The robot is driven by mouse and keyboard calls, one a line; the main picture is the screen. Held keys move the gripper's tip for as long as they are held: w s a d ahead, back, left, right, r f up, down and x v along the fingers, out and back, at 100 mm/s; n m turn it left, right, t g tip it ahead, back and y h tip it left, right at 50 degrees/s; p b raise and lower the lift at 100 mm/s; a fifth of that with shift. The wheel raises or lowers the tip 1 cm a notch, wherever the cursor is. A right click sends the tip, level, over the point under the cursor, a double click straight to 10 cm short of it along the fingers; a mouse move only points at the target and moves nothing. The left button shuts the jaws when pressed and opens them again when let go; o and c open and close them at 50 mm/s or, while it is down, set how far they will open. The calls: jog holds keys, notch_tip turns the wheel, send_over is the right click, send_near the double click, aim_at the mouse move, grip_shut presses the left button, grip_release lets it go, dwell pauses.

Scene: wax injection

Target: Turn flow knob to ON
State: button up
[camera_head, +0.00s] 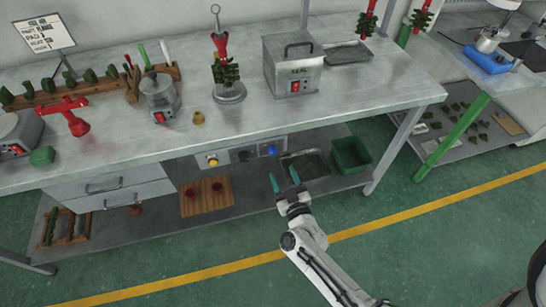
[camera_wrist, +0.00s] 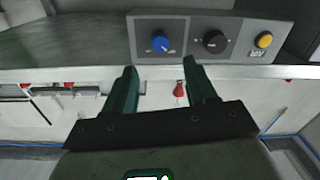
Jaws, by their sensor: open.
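A grey control panel (camera_head: 229,157) is fixed under the front edge of the steel workbench. It carries a blue knob (camera_head: 271,151), a black knob (camera_head: 245,156) and a yellow button (camera_head: 213,161). The wrist view shows the panel (camera_wrist: 187,30) with the blue knob (camera_wrist: 160,43), black knob (camera_wrist: 215,42) and yellow button (camera_wrist: 264,40) in reversed order.
A green bin (camera_head: 351,154) and a metal tray (camera_head: 318,160) stand on the lower shelf, right of the panel. A wooden board (camera_head: 207,197) lies below it. Drawers (camera_head: 110,190) are at the left. The green floor in front is clear.

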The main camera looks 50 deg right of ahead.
aim_at(274, 153)
jog(key=x, duration=0.8)
jog(key=shift+w+d+b, duration=0.1)
jog(key=shift+w+b, duration=0.15)
jog(key=shift+b, duration=0.1)
jog(key=shift+c, duration=0.2)
grip_shut()
